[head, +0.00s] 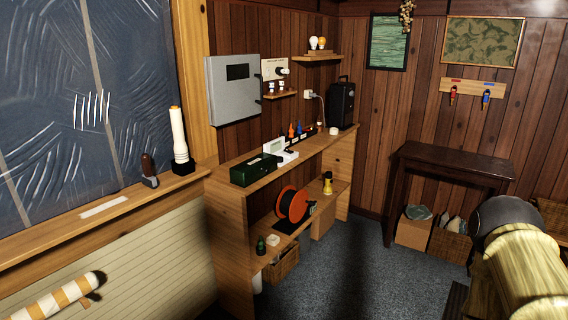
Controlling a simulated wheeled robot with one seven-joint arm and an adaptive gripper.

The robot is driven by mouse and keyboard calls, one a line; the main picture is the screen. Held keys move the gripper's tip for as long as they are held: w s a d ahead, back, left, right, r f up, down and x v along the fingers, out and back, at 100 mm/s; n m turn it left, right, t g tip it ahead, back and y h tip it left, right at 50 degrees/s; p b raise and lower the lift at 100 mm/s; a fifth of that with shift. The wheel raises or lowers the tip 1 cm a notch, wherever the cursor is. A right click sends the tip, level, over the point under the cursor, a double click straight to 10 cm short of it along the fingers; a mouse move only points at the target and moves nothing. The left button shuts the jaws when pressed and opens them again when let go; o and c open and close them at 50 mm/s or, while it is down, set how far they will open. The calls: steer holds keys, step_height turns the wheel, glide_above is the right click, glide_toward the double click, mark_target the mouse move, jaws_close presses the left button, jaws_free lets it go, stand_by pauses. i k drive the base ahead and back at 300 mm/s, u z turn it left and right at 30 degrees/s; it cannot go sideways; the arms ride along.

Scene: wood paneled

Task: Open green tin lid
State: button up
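A dark green box, which looks like the green tin (254,171), stands on the near end of the wooden shelf unit's top (242,198). Its top looks flat and closed, with a small pale mark on the front. A hinge or latch is too small to make out. My gripper is not in view. A large gold, grey-capped cylinder at the lower right may be part of my arm.
A white device (287,156) sits just behind the tin, with small bottles and a black case (342,104) farther along. A grey wall cabinet (233,88) hangs above. An orange reel (292,205) is on the lower shelf. Carpet (335,275) before the unit is clear.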

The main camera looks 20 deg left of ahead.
mark_target(243, 173)
steer(key=u, duration=0.4)
steer(key=i, duration=1.55)
steer(key=u, duration=0.45)
